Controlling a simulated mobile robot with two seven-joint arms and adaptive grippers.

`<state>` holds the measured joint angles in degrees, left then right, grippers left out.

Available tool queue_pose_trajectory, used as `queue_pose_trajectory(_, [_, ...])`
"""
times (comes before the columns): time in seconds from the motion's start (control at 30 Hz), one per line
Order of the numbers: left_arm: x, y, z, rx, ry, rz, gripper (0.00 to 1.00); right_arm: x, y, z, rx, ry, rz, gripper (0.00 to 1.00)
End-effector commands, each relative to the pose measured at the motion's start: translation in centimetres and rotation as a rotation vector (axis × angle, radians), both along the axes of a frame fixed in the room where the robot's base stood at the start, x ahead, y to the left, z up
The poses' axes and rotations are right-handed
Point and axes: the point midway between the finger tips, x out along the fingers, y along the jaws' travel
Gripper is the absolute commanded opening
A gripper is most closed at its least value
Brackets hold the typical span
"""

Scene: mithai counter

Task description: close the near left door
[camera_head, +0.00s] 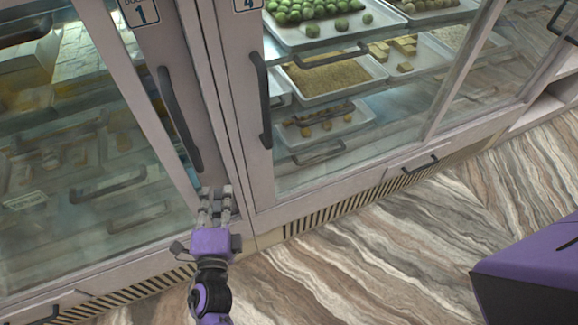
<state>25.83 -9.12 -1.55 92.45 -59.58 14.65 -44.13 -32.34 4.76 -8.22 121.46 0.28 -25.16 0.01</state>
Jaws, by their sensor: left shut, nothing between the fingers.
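The left glass door (180,60), marked 1, has a grey frame and a long dark vertical handle (180,118). I cannot tell whether it stands slightly ajar or flush with the cabinet. My left gripper (215,192) has a purple body and grey fingers. It is shut and empty. Its fingertips are at the lower part of the door's frame, just below the handle; I cannot tell whether they touch it. My right gripper is not in view.
A neighbouring door marked 4 has its own dark handle (262,100). Behind the glass are trays (325,92) of sweets. Vent slats (350,205) run along the cabinet base. The striped floor (350,270) in front is clear.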

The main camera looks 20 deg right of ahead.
Motion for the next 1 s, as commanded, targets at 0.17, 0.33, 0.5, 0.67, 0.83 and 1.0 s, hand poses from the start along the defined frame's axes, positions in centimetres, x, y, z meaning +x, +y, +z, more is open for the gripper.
queue_pose_trajectory(0.17, [0.0, 1.1, 0.1, -0.002, -0.002, -0.001, 0.00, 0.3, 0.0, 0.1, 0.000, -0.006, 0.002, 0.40])
queue_pose_trajectory(0.33, [0.0, 1.3, 0.1, -0.002, -0.002, -0.001, 0.00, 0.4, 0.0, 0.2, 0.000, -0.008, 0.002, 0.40])
queue_pose_trajectory(0.5, [-0.1, 1.3, 0.1, -0.001, -0.001, -0.001, 0.00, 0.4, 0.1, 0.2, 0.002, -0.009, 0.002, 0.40])
queue_pose_trajectory(0.67, [-0.1, 1.9, 0.1, 0.001, -0.001, -0.001, 0.00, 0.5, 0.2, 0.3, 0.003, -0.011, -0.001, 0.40])
queue_pose_trajectory(0.83, [0.0, 4.6, 0.1, 0.005, -0.001, 0.002, 0.00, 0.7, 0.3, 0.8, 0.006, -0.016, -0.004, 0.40])
queue_pose_trajectory(1.0, [0.0, 9.5, 0.2, 0.008, -0.001, 0.005, 0.00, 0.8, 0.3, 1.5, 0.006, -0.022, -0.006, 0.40])
